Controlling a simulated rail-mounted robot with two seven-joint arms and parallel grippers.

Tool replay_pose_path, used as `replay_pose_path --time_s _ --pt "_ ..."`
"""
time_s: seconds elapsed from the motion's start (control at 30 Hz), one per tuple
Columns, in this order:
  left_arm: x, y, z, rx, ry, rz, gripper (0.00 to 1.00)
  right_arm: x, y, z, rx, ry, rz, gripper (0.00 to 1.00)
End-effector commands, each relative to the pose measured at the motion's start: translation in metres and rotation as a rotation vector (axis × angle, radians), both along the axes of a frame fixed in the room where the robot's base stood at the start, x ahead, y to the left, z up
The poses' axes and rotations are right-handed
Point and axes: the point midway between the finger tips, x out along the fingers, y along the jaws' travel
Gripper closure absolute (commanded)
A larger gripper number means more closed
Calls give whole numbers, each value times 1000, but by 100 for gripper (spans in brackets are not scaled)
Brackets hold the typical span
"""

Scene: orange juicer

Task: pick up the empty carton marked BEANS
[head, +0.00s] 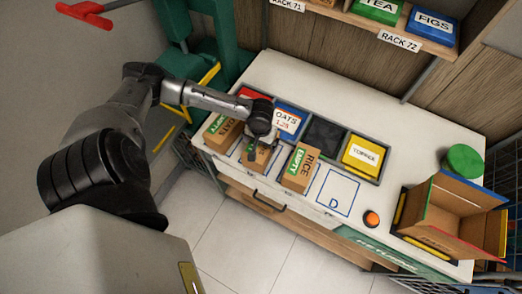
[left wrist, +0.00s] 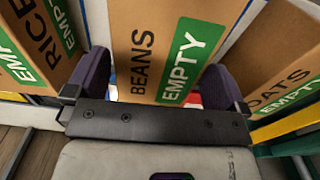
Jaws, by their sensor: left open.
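The brown BEANS carton (left wrist: 155,35), with a green EMPTY label, stands in the left wrist view between my gripper's fingers. In the head view the carton (head: 262,160) is partly hidden under my left gripper (head: 254,146) at the counter's front. The left gripper is open, with one dark finger on each side of the carton. I cannot tell whether the fingers touch it. My right gripper is in neither view.
The RICE carton (head: 300,168) and OATS carton (head: 222,133) stand close on either side. Behind is a row of bins, including the yellow COFFEE bin (head: 362,155). An orange button (head: 372,218) and an open cardboard box (head: 445,215) are at right. The outlined D spot (head: 333,192) is clear.

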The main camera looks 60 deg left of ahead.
Motion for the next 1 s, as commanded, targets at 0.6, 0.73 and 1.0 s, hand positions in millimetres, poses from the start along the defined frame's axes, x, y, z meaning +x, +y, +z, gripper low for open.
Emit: replay_pose_path --time_s 0.6,0.73,1.0 --pt "1 1 -34 1 -1 -2 2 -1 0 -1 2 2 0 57" --pt "1 1 -34 1 -1 -2 14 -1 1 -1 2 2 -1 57" --pt "1 1 -34 1 -1 -2 34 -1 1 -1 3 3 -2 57"
